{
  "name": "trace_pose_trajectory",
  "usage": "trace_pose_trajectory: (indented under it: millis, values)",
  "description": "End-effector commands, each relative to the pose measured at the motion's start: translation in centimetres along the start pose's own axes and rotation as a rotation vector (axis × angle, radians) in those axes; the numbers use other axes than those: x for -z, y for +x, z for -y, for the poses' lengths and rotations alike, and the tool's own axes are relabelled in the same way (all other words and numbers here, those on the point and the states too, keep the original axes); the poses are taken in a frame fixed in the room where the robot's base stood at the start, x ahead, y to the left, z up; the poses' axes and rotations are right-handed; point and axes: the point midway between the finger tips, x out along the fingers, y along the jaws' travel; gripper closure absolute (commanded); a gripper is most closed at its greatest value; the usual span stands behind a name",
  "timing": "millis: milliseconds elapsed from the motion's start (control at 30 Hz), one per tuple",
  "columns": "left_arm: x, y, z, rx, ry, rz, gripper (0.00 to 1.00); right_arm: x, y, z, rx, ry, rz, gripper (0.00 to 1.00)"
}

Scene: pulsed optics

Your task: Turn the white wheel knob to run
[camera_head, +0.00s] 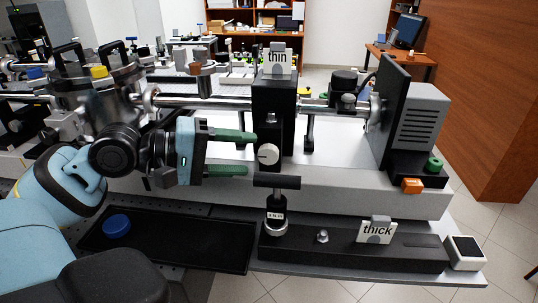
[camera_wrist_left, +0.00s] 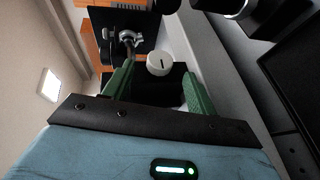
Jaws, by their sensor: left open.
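The white wheel knob (camera_head: 267,154) is on the front of a black upright block (camera_head: 272,105) with a "thin" card on top. The knob also shows in the left wrist view (camera_wrist_left: 158,62), with a short dark line on its face. My left gripper (camera_head: 248,154) comes in from the left with its two green fingers spread, one higher and one lower than the knob in the head view. The fingertips end just left of the knob, which appears between the fingers in the wrist view. Nothing is in the jaws. My right gripper is not seen.
A black T-handled tool (camera_head: 277,182) stands just below the knob, close to the lower finger. A black rail (camera_head: 405,253) with a "thick" card (camera_head: 376,232) lies in front. A black tray (camera_head: 185,243) holds a blue cap (camera_head: 117,225). A metal tube (camera_head: 205,102) runs behind my gripper.

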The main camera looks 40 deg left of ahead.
Motion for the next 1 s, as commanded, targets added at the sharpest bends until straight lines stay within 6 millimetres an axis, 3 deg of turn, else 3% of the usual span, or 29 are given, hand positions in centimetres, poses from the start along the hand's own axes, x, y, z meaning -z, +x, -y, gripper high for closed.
trace_pose_trajectory:
  millis: [333, 700, 1000]
  values:
    - [0.0, 3.8, 0.1, 0.003, 0.005, 0.002, 0.43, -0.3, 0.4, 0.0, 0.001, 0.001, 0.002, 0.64]
    - [0.0, 5.7, 0.0, -0.002, 0.001, 0.001, 0.43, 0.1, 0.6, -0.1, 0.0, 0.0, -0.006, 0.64]
    - [0.0, 6.2, 0.0, 0.0, 0.002, 0.001, 0.43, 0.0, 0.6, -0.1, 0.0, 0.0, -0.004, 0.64]
